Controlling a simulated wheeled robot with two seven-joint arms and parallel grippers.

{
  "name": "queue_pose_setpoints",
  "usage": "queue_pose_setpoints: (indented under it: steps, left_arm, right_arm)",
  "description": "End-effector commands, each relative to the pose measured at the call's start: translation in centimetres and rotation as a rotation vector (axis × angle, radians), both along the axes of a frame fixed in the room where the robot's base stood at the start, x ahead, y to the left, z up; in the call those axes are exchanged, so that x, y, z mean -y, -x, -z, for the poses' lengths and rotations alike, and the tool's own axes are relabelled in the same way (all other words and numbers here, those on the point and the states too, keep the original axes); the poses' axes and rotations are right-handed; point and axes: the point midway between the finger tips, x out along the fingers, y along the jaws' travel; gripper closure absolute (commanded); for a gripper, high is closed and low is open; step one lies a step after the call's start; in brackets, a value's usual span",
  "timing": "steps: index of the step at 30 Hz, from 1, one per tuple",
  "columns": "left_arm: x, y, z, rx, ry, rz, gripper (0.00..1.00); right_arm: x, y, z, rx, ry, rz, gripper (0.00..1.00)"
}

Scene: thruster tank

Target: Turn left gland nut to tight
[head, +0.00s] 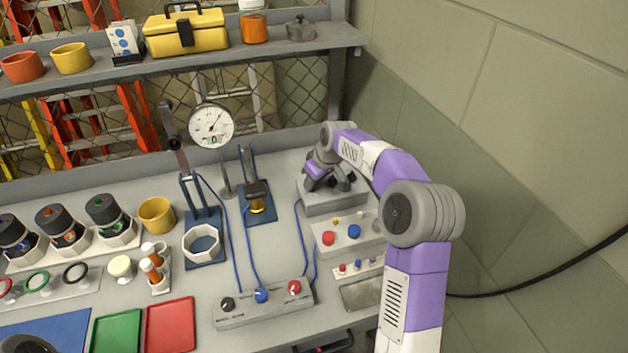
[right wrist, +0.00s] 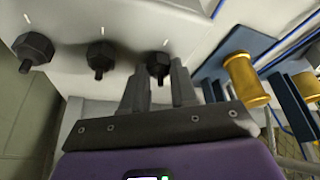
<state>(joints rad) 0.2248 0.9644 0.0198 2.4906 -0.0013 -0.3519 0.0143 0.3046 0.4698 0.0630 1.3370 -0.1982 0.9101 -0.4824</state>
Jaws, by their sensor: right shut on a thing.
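A grey box (head: 338,207) stands at the back right of the bench. Three dark hex gland nuts sit in a row on it in the right wrist view, which looks from the opposite side. The left gland nut (right wrist: 158,64) is at the right end of that row, between the fingertips of my right gripper (right wrist: 160,85). The middle nut (right wrist: 102,56) and the outer nut (right wrist: 34,48) are free. In the head view my right gripper (head: 325,180) is over the box and hides the nuts. Each nut has a white tick mark beside it.
A bracket with a brass cylinder (right wrist: 246,79) stands close beside the box. A panel with red and blue knobs (head: 346,236) sits in front of it. Blue cables (head: 302,235) run nearby. The wall (head: 450,130) is close on the right.

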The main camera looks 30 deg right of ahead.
Motion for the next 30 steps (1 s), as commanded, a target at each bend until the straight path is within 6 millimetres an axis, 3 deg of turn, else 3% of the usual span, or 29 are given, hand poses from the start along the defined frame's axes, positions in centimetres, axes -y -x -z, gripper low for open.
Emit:
queue_pose_setpoints:
  steps: [14,30]
  left_arm:
    - [0.0,0.0,-0.5,0.0,0.0,0.0,0.57]
    - [0.0,0.0,-2.0,0.0,0.0,0.0,0.57]
  right_arm:
    - [-0.1,0.0,-0.1,-0.002,0.002,0.117,1.0]
    - [-0.5,0.0,-0.1,-0.001,0.003,0.598,1.0]
